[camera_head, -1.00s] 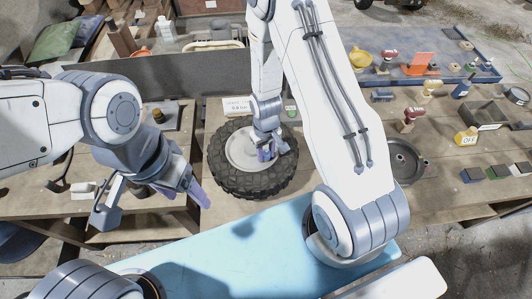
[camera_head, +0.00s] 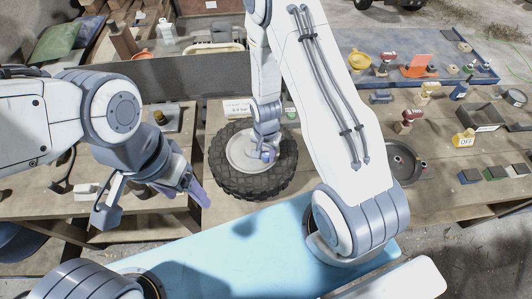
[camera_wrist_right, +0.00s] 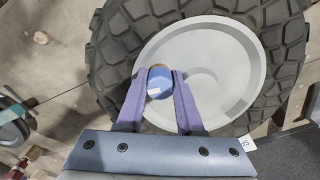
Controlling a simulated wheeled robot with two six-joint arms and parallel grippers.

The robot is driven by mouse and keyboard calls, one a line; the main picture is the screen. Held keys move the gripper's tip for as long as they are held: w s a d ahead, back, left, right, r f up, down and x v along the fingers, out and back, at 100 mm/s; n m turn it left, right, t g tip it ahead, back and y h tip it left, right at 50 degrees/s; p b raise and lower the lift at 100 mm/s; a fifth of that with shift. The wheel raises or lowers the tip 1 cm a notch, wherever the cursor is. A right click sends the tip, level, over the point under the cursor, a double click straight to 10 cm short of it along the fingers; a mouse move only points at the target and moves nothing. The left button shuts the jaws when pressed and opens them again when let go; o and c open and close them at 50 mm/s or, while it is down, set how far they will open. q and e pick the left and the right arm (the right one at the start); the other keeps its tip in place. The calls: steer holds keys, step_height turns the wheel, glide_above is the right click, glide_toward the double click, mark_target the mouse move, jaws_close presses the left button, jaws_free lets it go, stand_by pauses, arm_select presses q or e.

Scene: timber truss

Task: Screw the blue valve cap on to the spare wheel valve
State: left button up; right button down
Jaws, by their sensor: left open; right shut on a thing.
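The spare wheel (camera_head: 232,176) lies flat on the bench, a black knobbly tyre around a pale grey disc; it also fills much of the right wrist view (camera_wrist_right: 268,62). My right gripper (camera_head: 268,152) is over the right part of the disc. In the right wrist view its purple fingers (camera_wrist_right: 160,85) are shut on the round blue valve cap (camera_wrist_right: 159,84). The valve is hidden beneath the cap, so I cannot tell whether they touch. My left gripper (camera_head: 155,200) is open and empty, left of the wheel and in front of the left bench.
A white label card (camera_head: 238,107) stands behind the wheel. A dark round pan (camera_head: 402,163), a yellow OFF block (camera_head: 464,138) and several small items lie on the bench at right. A light blue surface (camera_head: 240,250) in front is mostly bare.

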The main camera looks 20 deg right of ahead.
steer(key=shift+s+m, duration=0.1)
steer(key=shift+m, duration=1.5)
arm_select(q)
steer(key=shift+r, duration=0.45)
arm_select(e)
steer(key=shift+m, duration=0.4)
steer(key=m, duration=0.5)
steer(key=shift+m, duration=0.4)
steer(key=c, duration=0.8)
jaws_free()
steer(key=shift+m, duration=0.6)
steer(key=shift+c, duration=0.2)
steer(key=o, duration=0.4)
steer(key=shift+f, duration=0.1)
arm_select(q)
steer(key=shift+w, duration=0.1)
steer(key=shift+r, duration=0.1)
arm_select(e)
steer(key=shift+s, duration=0.1)
